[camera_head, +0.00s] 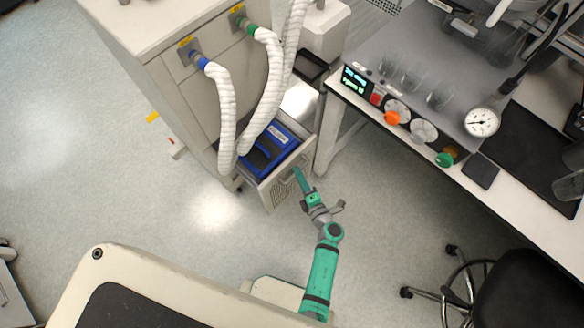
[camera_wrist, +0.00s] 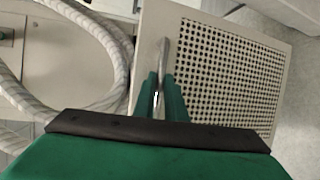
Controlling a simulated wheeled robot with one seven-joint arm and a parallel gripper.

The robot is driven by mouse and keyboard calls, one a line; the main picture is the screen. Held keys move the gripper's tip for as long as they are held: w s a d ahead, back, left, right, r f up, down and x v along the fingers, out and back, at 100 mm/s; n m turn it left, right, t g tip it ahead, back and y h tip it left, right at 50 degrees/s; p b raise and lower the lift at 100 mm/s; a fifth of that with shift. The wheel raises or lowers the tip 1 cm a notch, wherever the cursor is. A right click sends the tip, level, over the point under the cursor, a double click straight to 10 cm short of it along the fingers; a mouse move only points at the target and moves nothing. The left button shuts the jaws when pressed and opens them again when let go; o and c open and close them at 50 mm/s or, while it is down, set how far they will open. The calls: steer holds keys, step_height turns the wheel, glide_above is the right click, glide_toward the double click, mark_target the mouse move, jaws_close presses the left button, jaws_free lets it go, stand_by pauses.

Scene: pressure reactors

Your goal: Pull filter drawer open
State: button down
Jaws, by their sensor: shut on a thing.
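The filter drawer (camera_head: 281,184) stands out from the bottom of the grey cabinet in the head view, pulled open. A blue filter box (camera_head: 268,147) sits inside it. In the wrist view, the drawer's perforated front panel (camera_wrist: 225,70) fills the middle and right. A slim metal handle (camera_wrist: 163,62) runs along the panel. My gripper (camera_head: 299,173) is at the drawer front, and in the wrist view its two green fingers (camera_wrist: 160,92) are closed around the handle. The exact contact at the fingertips is partly hidden by the fingers.
White ribbed hoses (camera_head: 226,110) hang from the cabinet (camera_head: 170,90) down beside the drawer. A lab bench (camera_head: 400,125) with dials and a gauge stands to the right. A black chair (camera_head: 520,290) is at lower right. The floor left of the drawer is clear.

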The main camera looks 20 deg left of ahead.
steer(key=shift+d, duration=0.65)
steer(key=c, duration=1.8)
jaws_free()
steer(key=shift+s+a, duration=0.1)
steer(key=shift+a, duration=0.05)
steer(key=v, duration=1.1)
